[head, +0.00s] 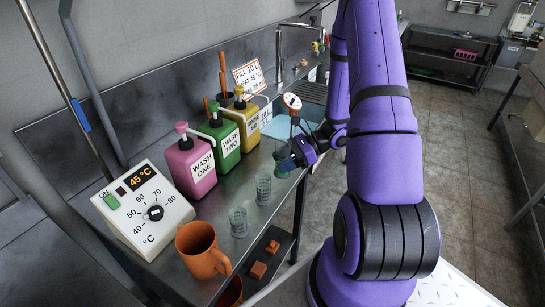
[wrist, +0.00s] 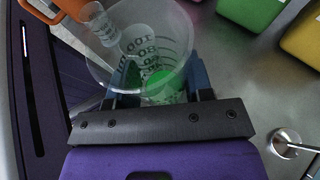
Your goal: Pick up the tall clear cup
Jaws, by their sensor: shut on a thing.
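My gripper (head: 297,152) is at the right end of the row of clear cups on the steel counter. It is shut on a tall clear cup (head: 282,163) with measuring marks. In the wrist view my gripper (wrist: 160,84) has one finger on each side of this cup (wrist: 138,38), whose open rim faces the camera. Green shows low in the cup; I cannot tell whether it is liquid. I cannot tell whether its base touches the counter. Two more clear cups, a middle one (head: 263,189) and a nearer one (head: 238,222), stand upright on the counter.
Pink (head: 190,168), green (head: 222,142) and yellow (head: 245,120) pump jugs stand behind the cups. A white temperature box (head: 140,222) reading 45 °C and an orange jug (head: 200,252) are at the near left. A sink (head: 310,92) lies beyond my gripper.

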